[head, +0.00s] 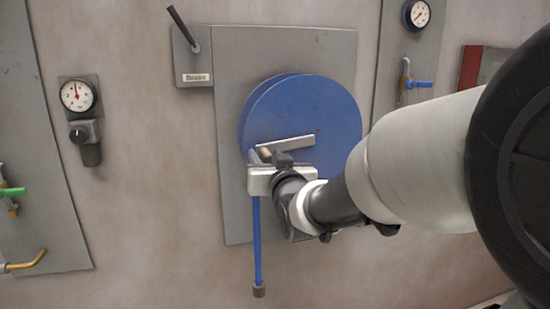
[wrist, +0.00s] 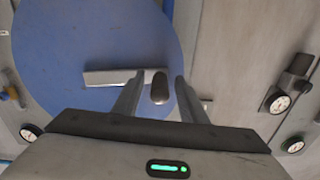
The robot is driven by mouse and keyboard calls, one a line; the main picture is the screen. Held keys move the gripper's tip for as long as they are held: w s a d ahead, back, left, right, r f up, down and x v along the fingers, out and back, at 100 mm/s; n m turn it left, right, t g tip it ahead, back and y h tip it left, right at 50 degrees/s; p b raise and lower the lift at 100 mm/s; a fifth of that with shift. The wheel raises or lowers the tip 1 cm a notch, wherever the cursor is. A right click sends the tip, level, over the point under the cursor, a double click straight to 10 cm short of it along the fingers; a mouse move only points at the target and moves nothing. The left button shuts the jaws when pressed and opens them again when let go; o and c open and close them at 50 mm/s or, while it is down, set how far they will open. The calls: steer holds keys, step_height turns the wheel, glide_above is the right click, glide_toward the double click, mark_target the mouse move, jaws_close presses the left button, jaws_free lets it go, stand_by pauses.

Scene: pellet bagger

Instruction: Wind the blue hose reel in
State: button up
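The blue hose reel (head: 318,112) is a large disc on a grey wall panel; it also fills the upper left of the wrist view (wrist: 95,45). A pale crank bar (head: 292,143) lies across its face and ends in a dark, rounded handle (wrist: 159,88). My gripper (head: 266,157) is at the handle. In the wrist view its fingers (wrist: 158,78) stand apart on either side of the handle, with gaps showing on both sides. The blue hose (head: 257,235) hangs straight down with a grey end piece (head: 259,291). My gripper partly hides the crank end and upper hose.
A lever on a plate labelled "Brake" (head: 194,78) is up and left of the reel, tilted left. A gauge with a black knob (head: 79,97) is at left. Panels with a green-handled valve (head: 12,192) and a blue-handled valve (head: 418,85) flank the reel.

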jaws_close()
steer(key=shift+r, duration=0.1)
